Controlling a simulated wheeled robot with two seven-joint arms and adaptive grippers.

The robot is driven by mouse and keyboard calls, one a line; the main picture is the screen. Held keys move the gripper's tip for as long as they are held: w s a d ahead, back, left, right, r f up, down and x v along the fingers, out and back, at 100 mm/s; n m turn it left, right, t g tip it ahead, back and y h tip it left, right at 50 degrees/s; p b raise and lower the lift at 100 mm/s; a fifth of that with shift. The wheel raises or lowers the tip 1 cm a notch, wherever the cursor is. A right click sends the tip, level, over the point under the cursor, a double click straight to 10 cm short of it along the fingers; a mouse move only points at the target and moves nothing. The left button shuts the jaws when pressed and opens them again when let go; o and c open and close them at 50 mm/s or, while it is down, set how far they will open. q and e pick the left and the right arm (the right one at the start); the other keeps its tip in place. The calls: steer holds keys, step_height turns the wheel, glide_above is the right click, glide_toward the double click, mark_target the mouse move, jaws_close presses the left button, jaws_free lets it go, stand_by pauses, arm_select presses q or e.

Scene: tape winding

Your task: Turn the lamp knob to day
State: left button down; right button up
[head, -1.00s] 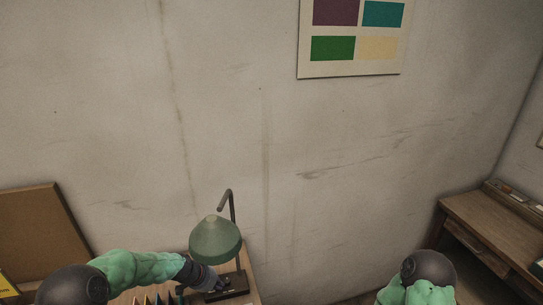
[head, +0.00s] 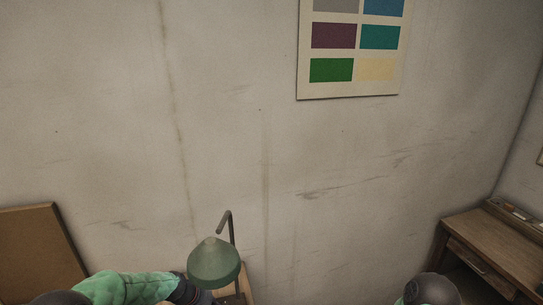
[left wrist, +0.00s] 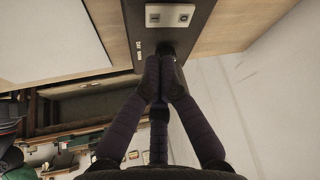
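The green desk lamp (head: 214,262) stands at the bottom of the head view, its shade on a bent dark stem. Its dark base (left wrist: 190,40) shows in the left wrist view, with a small pale plate and white lettering too small to read surely. The dark lamp knob (left wrist: 167,48) is on this base, mostly covered by the fingertips. My left gripper (left wrist: 163,75) has its fingers drawn together at the knob and appears shut on it. My right gripper is out of view.
A wooden desk (head: 490,250) stands at the right, and a brown board (head: 38,250) leans at the left. A colour chart (head: 350,70) hangs on the bare wall. The left wrist view shows a pale sheet (left wrist: 50,40) beside the lamp base.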

arm_select(q)
steer(key=shift+r+p, duration=0.75)
steer(key=shift+r, duration=1.05)
